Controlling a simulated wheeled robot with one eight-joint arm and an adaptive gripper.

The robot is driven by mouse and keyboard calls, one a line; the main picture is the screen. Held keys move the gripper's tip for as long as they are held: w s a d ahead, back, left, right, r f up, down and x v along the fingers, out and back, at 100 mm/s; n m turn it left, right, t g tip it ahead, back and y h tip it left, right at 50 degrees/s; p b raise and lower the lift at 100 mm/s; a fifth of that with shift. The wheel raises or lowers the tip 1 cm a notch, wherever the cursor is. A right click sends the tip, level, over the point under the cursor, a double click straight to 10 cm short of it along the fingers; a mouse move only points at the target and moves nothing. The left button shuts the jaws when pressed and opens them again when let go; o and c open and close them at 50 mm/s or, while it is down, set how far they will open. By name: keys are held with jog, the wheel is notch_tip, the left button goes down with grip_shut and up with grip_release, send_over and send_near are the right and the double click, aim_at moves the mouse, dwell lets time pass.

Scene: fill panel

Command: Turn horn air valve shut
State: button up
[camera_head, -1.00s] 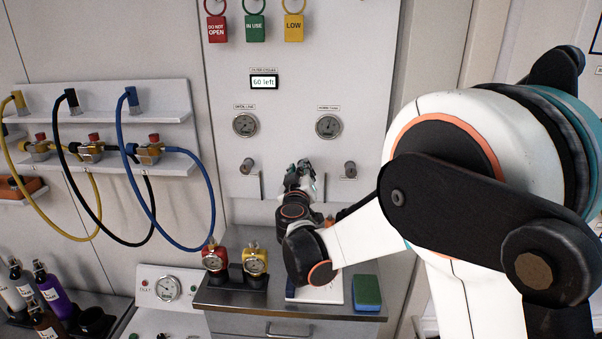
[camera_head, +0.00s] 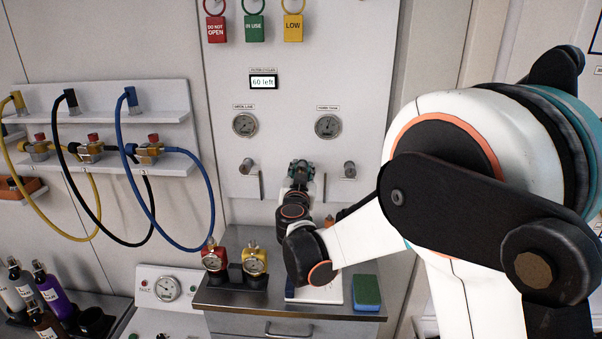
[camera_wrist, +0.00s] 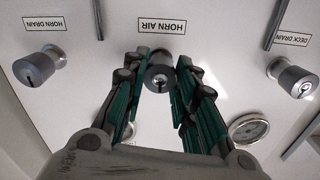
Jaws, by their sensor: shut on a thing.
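The horn air valve (camera_wrist: 160,76) is a round metal knob with a dark face on the light panel. Its label (camera_wrist: 162,26) reads HORN AIR, upside down in the wrist view. My gripper (camera_wrist: 161,68) has its green-padded fingers on both sides of this knob and is shut on it. In the head view my gripper (camera_head: 300,168) is at the panel between two other knobs and hides the horn air valve. How far the valve is turned cannot be told.
The horn drain knob (camera_wrist: 40,64) and deck drain knob (camera_wrist: 292,78) flank the valve. Gauges (camera_head: 244,125) (camera_head: 327,126) sit above them in the head view. Below are red (camera_head: 214,259) and yellow (camera_head: 255,262) gauge fittings and a green-blue block (camera_head: 366,292) on the counter.

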jog(key=shift+f, duration=0.1)
dwell(0.3)
jog(key=o, duration=1.1)
jog(key=shift+s, duration=0.1)
jog(key=s, duration=1.2)
jog(key=shift+a, duration=0.15)
